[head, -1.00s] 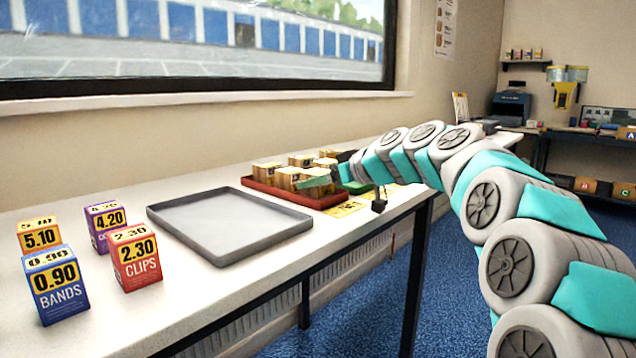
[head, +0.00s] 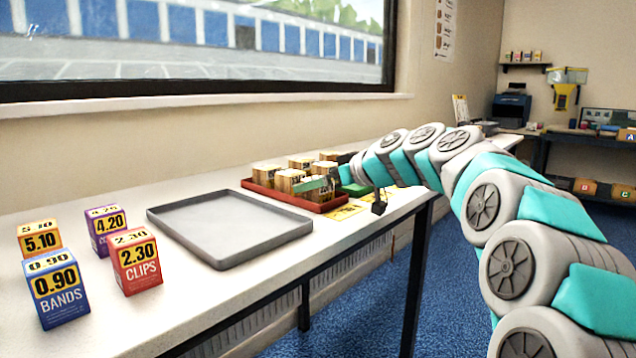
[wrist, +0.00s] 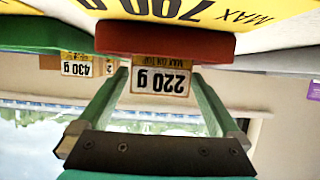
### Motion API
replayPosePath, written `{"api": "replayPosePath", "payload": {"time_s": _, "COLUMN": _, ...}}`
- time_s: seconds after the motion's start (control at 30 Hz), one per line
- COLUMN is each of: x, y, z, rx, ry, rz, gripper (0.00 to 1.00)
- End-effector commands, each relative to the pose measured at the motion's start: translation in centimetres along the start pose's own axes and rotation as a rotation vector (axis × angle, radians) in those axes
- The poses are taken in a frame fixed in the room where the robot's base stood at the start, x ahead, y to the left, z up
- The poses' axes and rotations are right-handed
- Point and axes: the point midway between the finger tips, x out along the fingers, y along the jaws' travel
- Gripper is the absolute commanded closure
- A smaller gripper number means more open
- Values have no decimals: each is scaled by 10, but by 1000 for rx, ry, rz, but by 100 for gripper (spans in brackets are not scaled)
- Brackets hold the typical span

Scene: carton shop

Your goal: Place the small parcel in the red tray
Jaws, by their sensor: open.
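The red tray (head: 325,205) stands on the white table with several wooden-looking parcels in it. The wrist view is upside down. There my open gripper (wrist: 160,82) has its green fingers apart, with the red tray's wall (wrist: 165,42) across and beyond their tips. A piece labelled 220 g (wrist: 160,80) shows between the fingers; I cannot tell whether it is a parcel or a sign. Which parcel is the small one is unclear.
An empty grey tray (head: 225,262) lies left of the red one. Price cartons, such as BANDS (head: 60,293) and CLIPS (head: 138,268), stand at the left. A green tray (wrist: 45,35) adjoins the red one. Yellow MAX labels (head: 344,213) lie along the front edge.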

Motion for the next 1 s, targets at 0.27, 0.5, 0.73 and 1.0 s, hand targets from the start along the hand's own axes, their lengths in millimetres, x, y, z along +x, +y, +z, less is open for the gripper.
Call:
{"api": "replayPosePath", "payload": {"time_s": 0.27, "x": -50, "y": 1, "z": -8, "rx": 0, "ry": 7, "rz": 5, "gripper": 0}}
{"api": "replayPosePath", "payload": {"time_s": 0.5, "x": -97, "y": 0, "z": -7, "rx": -1, "ry": 4, "rz": 4, "gripper": 0}}
{"api": "replayPosePath", "payload": {"time_s": 0.73, "x": -120, "y": 0, "z": -6, "rx": 1, "ry": 1, "rz": 0, "gripper": 0}}
{"api": "replayPosePath", "payload": {"time_s": 1.0, "x": -123, "y": 0, "z": -6, "rx": 2, "ry": 0, "rz": 0, "gripper": 0}}
